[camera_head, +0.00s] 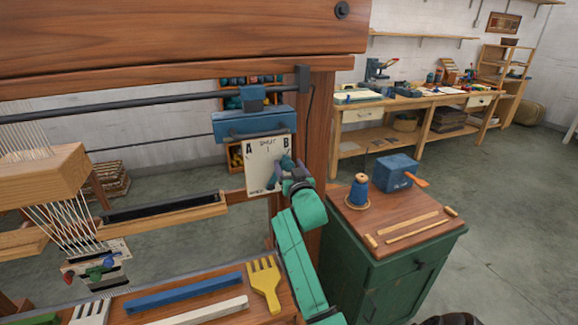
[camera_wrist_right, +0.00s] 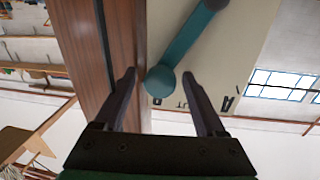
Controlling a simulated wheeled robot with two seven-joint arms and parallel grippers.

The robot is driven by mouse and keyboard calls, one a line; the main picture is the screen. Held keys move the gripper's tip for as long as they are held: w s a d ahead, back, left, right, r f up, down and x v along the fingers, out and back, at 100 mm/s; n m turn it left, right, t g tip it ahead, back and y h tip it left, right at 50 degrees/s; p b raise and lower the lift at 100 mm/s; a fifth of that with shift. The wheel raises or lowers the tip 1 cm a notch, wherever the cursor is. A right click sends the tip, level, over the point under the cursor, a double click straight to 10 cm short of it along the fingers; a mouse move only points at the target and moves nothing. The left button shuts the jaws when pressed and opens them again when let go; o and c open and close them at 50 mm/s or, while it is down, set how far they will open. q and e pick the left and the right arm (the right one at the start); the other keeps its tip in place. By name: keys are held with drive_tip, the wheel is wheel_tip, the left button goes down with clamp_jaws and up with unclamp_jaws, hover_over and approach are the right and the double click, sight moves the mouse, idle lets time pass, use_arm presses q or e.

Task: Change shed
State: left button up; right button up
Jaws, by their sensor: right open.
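A cream panel (camera_head: 262,171) hangs at the loom's right post, marked A at left, SHUT in the middle and B at right. A teal lever with a round knob is on it; in the wrist view the lever (camera_wrist_right: 187,42) slants from its pivot to the knob (camera_wrist_right: 160,83). The knob is on the B side. My right gripper (camera_head: 285,172) is at the panel, partly covering the lever in the head view. In the wrist view the open fingers (camera_wrist_right: 159,76) stand either side of the knob, with gaps showing. My left gripper is not in view.
The loom's wooden post (camera_head: 318,150) stands close right of the panel. A blue box (camera_head: 254,123) sits above it. A yellow comb (camera_head: 264,284) and blue and white bars lie on the loom's front board. A green cabinet (camera_head: 405,268) with a spool stands at right.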

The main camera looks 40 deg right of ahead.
clamp_jaws()
idle(1.3)
